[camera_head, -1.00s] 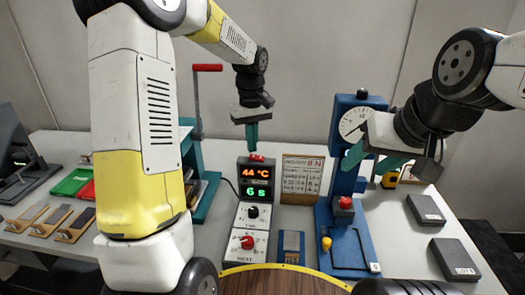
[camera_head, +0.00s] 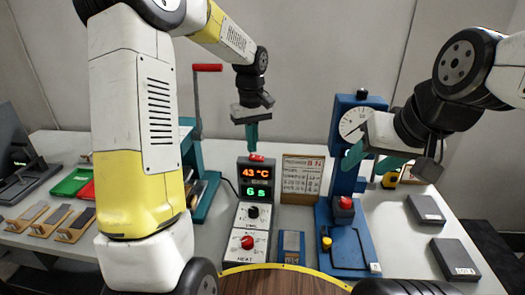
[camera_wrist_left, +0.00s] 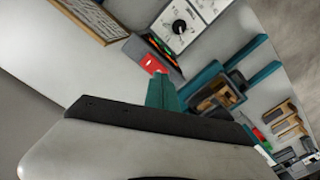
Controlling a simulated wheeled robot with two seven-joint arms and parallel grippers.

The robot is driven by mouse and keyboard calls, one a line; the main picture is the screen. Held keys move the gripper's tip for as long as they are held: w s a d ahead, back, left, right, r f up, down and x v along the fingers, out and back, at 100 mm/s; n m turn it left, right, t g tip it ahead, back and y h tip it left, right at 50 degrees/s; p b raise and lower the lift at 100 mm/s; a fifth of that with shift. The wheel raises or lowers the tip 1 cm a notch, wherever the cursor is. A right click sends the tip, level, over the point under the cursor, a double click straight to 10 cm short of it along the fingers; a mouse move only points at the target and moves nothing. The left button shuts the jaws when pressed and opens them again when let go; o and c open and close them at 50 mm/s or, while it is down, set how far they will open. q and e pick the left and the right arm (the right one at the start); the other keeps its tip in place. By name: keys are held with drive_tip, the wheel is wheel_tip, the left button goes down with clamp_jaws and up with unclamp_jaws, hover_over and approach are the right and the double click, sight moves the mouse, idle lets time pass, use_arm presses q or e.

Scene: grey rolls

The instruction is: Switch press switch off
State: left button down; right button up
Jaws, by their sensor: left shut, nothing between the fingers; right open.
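The control box (camera_head: 257,185) stands mid-table, its display reading 43 °C and 6 s. A red press switch (camera_head: 257,157) sits on its top; the wrist view shows the red switch (camera_wrist_left: 153,64) beside my fingertips. My left gripper (camera_head: 252,143) is shut and empty, pointing down just above the switch. Its teal fingers also show in the left wrist view (camera_wrist_left: 162,88); I cannot tell whether they touch the switch. My right gripper (camera_head: 374,160) is open and empty, in front of the blue press with the dial.
The blue press (camera_head: 345,240) carries a red button (camera_head: 345,203). A teal machine with a red-handled lever (camera_head: 207,68) stands left. Dark grey blocks (camera_head: 425,209) lie right, coloured trays (camera_head: 72,182) far left.

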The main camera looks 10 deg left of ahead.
sight(252, 156)
use_arm(q)
drive_tip(key=shift+f, duration=1)
idle(0.3)
drive_tip(key=shift+r, duration=3.55)
drive_tip(key=s+a+r+m+t+h, duration=0.1)
drive_tip(key=s+r+m+t, duration=0.2)
drive_tip(key=s, duration=0.9)
drive_tip(key=s+a+r+m+t+h, duration=0.1)
drive_tip(key=s+r+m+t, duration=0.2)
drive_tip(key=s, duration=0.9)
drive_tip(key=shift+a+m, duration=0.3)
drive_tip(key=shift+a, duration=0.05)
drive_tip(key=shift+r, duration=0.15)
